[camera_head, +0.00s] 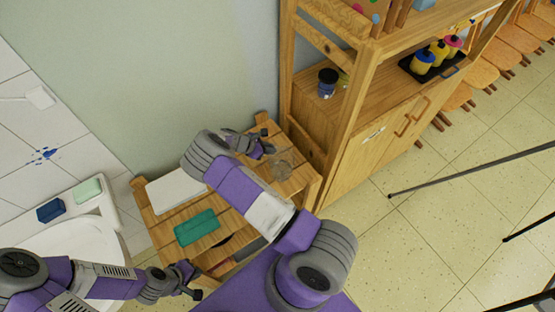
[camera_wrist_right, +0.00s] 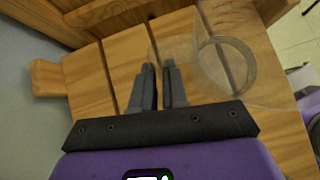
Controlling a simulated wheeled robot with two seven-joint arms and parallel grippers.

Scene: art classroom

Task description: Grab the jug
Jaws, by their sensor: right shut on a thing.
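The jug (camera_head: 281,168) is clear and see-through, at the right end of the small wooden table (camera_head: 153,222). In the right wrist view the jug (camera_wrist_right: 247,68) shows as a faint body with a round rim, just right of and beyond the fingers. My right gripper (camera_head: 266,149) is at the jug's side. In the wrist view its fingers (camera_wrist_right: 161,85) are close together, shut on the jug; the exact contact is hard to see through the clear material. My left gripper (camera_head: 191,280) is open and empty near the table's front left, away from the jug.
A white board (camera_head: 175,190) and a green cloth-like piece (camera_head: 197,228) lie on the table. A wooden shelf cabinet (camera_head: 345,150) stands close on the right, with a dark-lidded jar (camera_head: 327,83). A white sink (camera_head: 75,240) is at the left.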

